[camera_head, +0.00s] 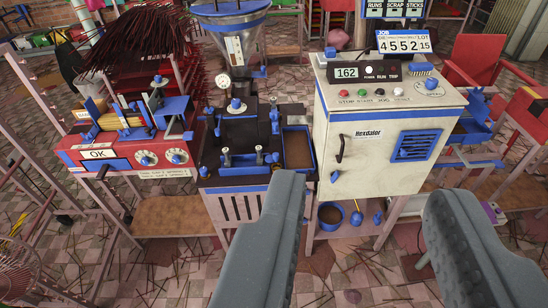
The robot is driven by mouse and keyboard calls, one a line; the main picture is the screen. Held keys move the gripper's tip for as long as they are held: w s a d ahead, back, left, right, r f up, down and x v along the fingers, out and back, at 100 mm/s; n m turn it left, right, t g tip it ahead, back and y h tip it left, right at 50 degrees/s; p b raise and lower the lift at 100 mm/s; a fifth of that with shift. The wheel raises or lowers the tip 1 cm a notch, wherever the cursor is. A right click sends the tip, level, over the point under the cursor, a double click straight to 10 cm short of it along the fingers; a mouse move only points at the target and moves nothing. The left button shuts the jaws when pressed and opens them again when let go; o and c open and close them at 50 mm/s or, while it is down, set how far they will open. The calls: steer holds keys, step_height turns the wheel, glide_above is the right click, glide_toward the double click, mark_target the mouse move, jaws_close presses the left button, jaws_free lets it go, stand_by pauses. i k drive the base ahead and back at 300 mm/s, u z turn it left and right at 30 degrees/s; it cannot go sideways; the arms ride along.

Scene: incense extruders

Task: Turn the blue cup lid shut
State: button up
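My gripper (364,192) is open and empty. Its two grey fingers stand wide apart in the foreground, with the machines beyond them. A dark extruder (238,135) with blue trim stands left of centre. A round blue cap-like part (236,106) sits on its top, below a dial gauge (224,84). I cannot tell for sure whether this is the blue cup lid, or how far it is turned. A blue bowl (331,215) with dark contents stands low beneath the machines, seen between the fingers. No finger touches any of these.
A white cabinet (377,153) with a blue vent stands right of the extruder. A red machine (130,145) with dials stands left. A metal hopper (232,30) is behind. A red chair (477,58) is at back right. The littered tiled floor (370,265) is open in front.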

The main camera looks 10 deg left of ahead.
mark_target(275, 158)
steer(key=i, duration=1)
